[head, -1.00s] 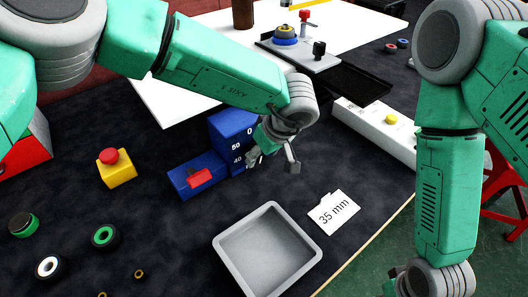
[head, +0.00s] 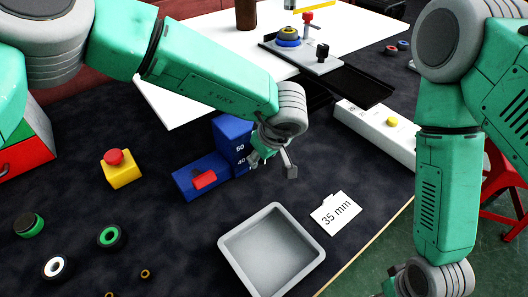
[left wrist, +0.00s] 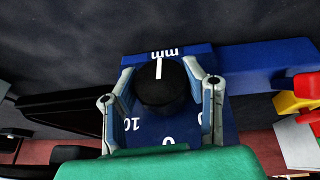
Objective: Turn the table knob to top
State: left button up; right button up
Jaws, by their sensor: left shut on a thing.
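The table knob (left wrist: 162,84) is black and round with a white pointer line, seen in the left wrist view. The line points to the picture's top, at the "mm" lettering on the blue dial face (left wrist: 228,128). My left gripper (left wrist: 161,86) is shut on the knob, a finger on each side. In the head view, the blue dial box (head: 229,133) stands on the dark table, and my left gripper (head: 273,162) is at its right side.
A blue block with a red switch (head: 204,179) adjoins the dial box. A grey tray (head: 230,247) and a "35 mm" card (head: 336,212) lie in front. A yellow box with a red button (head: 121,168) stands left, with several small rings near it.

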pick_arm(q)
jog(key=shift+w+a+r+t+h+p, duration=0.2)
jog(key=shift+w+r+t+h+p, duration=0.2)
jog(key=shift+t+h, duration=0.15)
jog(key=shift+f+n+t+h+b, duration=0.15)
jog(key=shift+n+t+h+b, duration=0.2)
jog(key=shift+h, duration=0.2)
jog(key=shift+f+t+h+b, duration=0.1)
jog(key=shift+t+h+b, duration=0.45)
jog(key=shift+b, duration=0.3)
jog(key=shift+n+t+h+b, duration=0.25)
jog(key=shift+t+h+b, duration=0.15)
jog(key=shift+b, duration=0.2)
jog(key=shift+r, duration=0.2)
jog(key=o, duration=1.2)
jog(key=shift+s+f, duration=0.1)
jog(key=shift+f, duration=0.05)
jog(key=shift+s, duration=0.1)
